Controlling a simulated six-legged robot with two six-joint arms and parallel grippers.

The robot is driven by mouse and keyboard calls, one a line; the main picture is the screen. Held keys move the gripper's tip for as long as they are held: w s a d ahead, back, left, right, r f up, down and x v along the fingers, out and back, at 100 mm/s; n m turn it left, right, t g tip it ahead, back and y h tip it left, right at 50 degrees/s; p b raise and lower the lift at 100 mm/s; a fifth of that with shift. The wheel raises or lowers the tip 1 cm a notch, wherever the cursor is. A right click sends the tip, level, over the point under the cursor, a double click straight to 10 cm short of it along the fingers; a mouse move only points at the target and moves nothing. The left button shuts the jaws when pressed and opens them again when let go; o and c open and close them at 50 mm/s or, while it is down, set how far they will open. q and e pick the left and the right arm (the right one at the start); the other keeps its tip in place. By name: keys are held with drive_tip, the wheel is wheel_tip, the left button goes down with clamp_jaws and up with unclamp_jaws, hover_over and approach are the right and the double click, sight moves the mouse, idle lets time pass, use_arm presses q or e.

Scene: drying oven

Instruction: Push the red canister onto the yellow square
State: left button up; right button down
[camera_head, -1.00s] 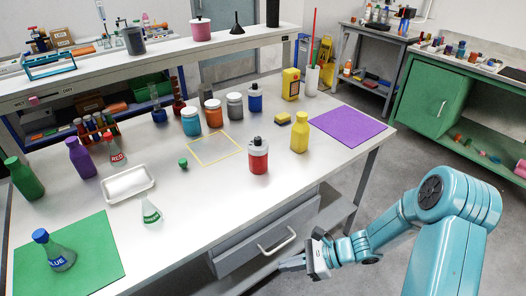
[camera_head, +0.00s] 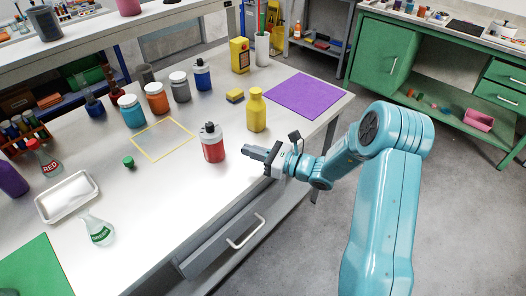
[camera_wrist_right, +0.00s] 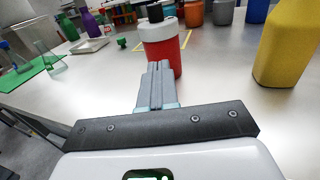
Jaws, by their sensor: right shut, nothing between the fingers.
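The red canister (camera_head: 213,148), with a white top and dark cap, stands upright on the white table near its front edge. The yellow square (camera_head: 163,139) is an outline on the table, to the left of the canister and a little farther back. My right gripper (camera_head: 247,150) is shut and empty, just right of the canister at low height. In the right wrist view the shut fingers (camera_wrist_right: 155,86) point at the canister (camera_wrist_right: 162,45) and overlap its lower part; I cannot tell whether they touch. My left gripper is out of view.
A yellow bottle (camera_head: 256,110) stands behind the gripper, beside a sponge (camera_head: 235,96). Several jars, including an orange one (camera_head: 157,99), line the square's far side. A purple mat (camera_head: 305,95) covers the right end.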

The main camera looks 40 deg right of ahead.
sight(221, 142)
drive_tip(key=x, duration=0.6)
drive_tip(key=shift+w+a+p, duration=0.2)
drive_tip(key=shift+a+p, duration=0.05)
drive_tip(key=shift+p, duration=0.05)
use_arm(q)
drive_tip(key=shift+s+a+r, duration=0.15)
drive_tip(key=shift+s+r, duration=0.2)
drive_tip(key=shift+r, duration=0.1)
use_arm(e)
drive_tip(key=shift+r, duration=0.15)
drive_tip(key=shift+w, duration=0.2)
